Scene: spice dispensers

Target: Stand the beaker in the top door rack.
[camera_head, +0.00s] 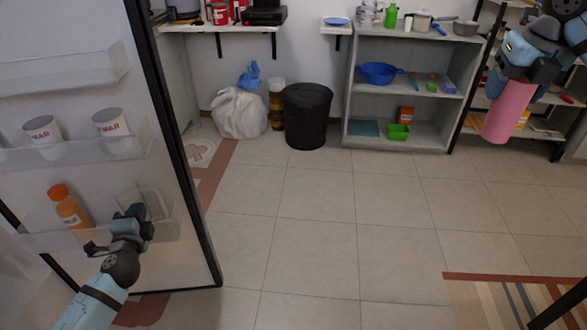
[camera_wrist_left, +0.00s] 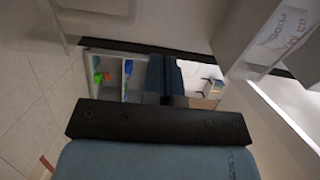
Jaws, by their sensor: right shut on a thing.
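The open door on the left carries several clear racks. The top door rack (camera_head: 60,80) looks empty. In the bottom rack (camera_head: 60,240) stands a clear vessel with a handle (camera_head: 154,200), which looks like the beaker; its lower part is partly hidden by my left gripper. My left gripper (camera_head: 134,212) is in front of it, its fingers together with nothing seen between them; they also show in the left wrist view (camera_wrist_left: 167,76). I cannot tell whether they touch the vessel. My right gripper (camera_head: 520,72) is shut on a pink cylinder (camera_head: 509,112), held in the air at upper right.
Two white labelled cups (camera_head: 111,123) stand in the middle rack (camera_head: 75,155). An orange-capped bottle (camera_head: 68,207) stands left of the clear vessel. A black bin (camera_head: 307,115), a white bag (camera_head: 239,112) and a grey shelf (camera_head: 395,100) line the back.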

